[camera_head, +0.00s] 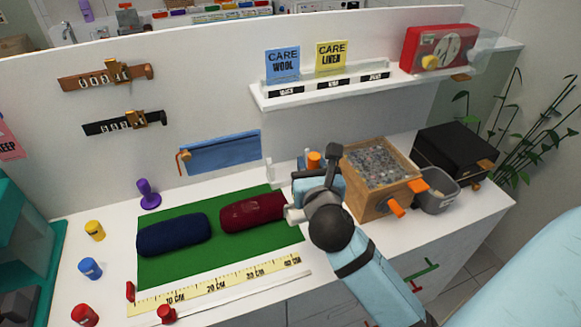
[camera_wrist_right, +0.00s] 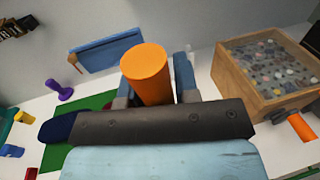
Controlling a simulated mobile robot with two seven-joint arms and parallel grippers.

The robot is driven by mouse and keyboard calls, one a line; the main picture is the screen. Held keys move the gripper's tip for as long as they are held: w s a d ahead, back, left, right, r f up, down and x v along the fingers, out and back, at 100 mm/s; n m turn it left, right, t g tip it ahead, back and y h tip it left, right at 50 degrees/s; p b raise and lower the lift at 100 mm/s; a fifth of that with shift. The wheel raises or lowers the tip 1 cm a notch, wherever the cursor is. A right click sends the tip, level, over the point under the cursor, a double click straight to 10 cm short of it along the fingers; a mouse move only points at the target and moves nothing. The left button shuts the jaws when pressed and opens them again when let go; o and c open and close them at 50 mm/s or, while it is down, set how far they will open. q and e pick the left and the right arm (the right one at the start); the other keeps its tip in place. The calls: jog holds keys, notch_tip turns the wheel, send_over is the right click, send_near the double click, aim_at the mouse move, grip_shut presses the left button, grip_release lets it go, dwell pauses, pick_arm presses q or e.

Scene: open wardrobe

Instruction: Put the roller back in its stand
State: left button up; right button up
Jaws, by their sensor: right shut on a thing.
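My right gripper (camera_head: 312,172) is above the counter, left of a wooden box. It is shut on an orange cylinder, the roller's handle (camera_wrist_right: 148,76), which stands up between the two fingers in the right wrist view. The top of the handle (camera_head: 314,160) also shows in the head view. The rest of the roller is hidden by the gripper. A white upright piece (camera_head: 275,172) shows just left of the gripper; I cannot tell whether it is the stand. My left gripper is not in view.
The wooden box (camera_head: 375,205) with a speckled top and a grey cup (camera_head: 438,200) stand close right of the gripper. A green mat (camera_head: 180,262) with a navy roll (camera_head: 174,234) and a dark red roll (camera_head: 252,212) lies left. A shelf (camera_head: 300,98) overhangs behind.

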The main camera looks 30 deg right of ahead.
jog(key=w+d+f+t+b, duration=0.1)
jog(key=w+d, duration=0.2)
jog(key=w, duration=0.3)
jog(key=w+d+t+h+b, duration=0.1)
jog(key=w+d, duration=0.2)
jog(key=w, duration=0.4)
jog(key=w+d+f+t+b, duration=0.1)
jog(key=w+d, duration=0.2)
jog(key=w, duration=0.3)
jog(key=w+d+f+g+y+p, duration=0.1)
jog(key=w+d+f+g+p, duration=0.1)
jog(key=f, duration=0.5)
jog(key=shift+w+f+g+p, duration=0.3)
jog(key=shift+w+g+p, duration=0.3)
jog(key=shift+w+p, duration=0.65)
jog(key=shift+w+d, duration=0.1)
jog(key=shift+w, duration=0.1)
